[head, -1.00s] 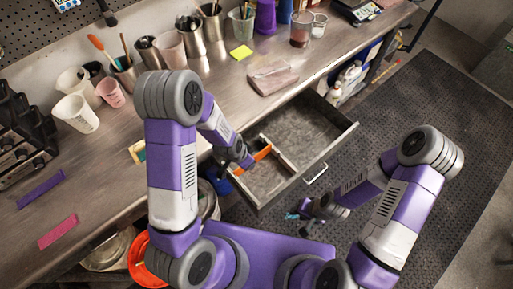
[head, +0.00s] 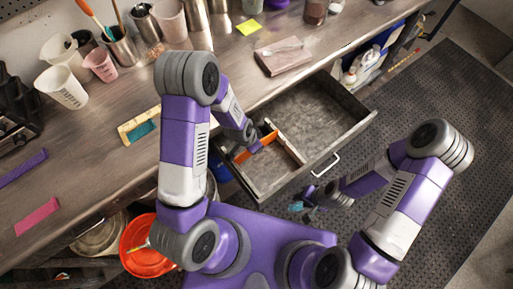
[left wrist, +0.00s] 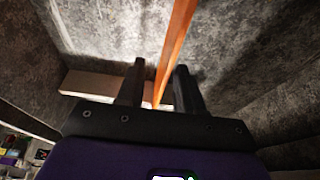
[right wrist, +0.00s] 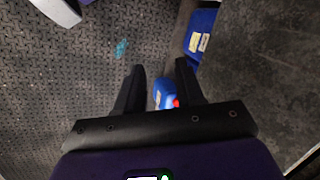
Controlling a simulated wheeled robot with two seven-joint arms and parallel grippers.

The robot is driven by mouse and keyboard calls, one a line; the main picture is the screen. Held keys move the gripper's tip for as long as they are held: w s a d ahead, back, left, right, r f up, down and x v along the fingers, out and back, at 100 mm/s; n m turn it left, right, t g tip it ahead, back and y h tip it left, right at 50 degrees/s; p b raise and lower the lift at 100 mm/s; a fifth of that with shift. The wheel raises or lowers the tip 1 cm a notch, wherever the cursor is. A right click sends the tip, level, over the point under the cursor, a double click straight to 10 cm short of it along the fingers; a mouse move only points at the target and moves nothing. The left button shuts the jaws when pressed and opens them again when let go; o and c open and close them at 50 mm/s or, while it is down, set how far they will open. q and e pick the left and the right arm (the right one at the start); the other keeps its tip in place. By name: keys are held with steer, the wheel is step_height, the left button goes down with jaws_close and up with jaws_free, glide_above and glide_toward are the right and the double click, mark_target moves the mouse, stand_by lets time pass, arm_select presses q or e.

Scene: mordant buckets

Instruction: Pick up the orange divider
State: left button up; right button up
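The orange divider (head: 269,138) is a thin upright strip in the left part of the open drawer (head: 330,155). My left gripper (head: 247,141) is down at the drawer over the divider, partly hiding it. In the left wrist view the orange divider (left wrist: 176,40) runs between the two fingers of my left gripper (left wrist: 160,67). The fingers are apart, with gaps visible beside the strip. My right gripper (head: 301,206) is in front of the drawer, above the floor mat. In the right wrist view my right gripper (right wrist: 160,67) is open and empty.
A pale fixed partition (head: 290,146) crosses the drawer near the divider. The drawer's right part looks empty. A whetstone-like block (head: 283,57) lies on the bench (head: 205,125) behind. An orange bucket (head: 147,262) stands at lower left. Blue containers (right wrist: 202,35) show in the right wrist view.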

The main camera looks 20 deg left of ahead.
arm_select(q)
steer(key=x, duration=0.3)
steer(key=b+x, duration=0.1)
steer(key=x, duration=0.1)
steer(key=shift+w+a+r, duration=0.1)
steer(key=shift+w+a, duration=0.15)
steer(key=shift+w, duration=0.05)
jaws_close()
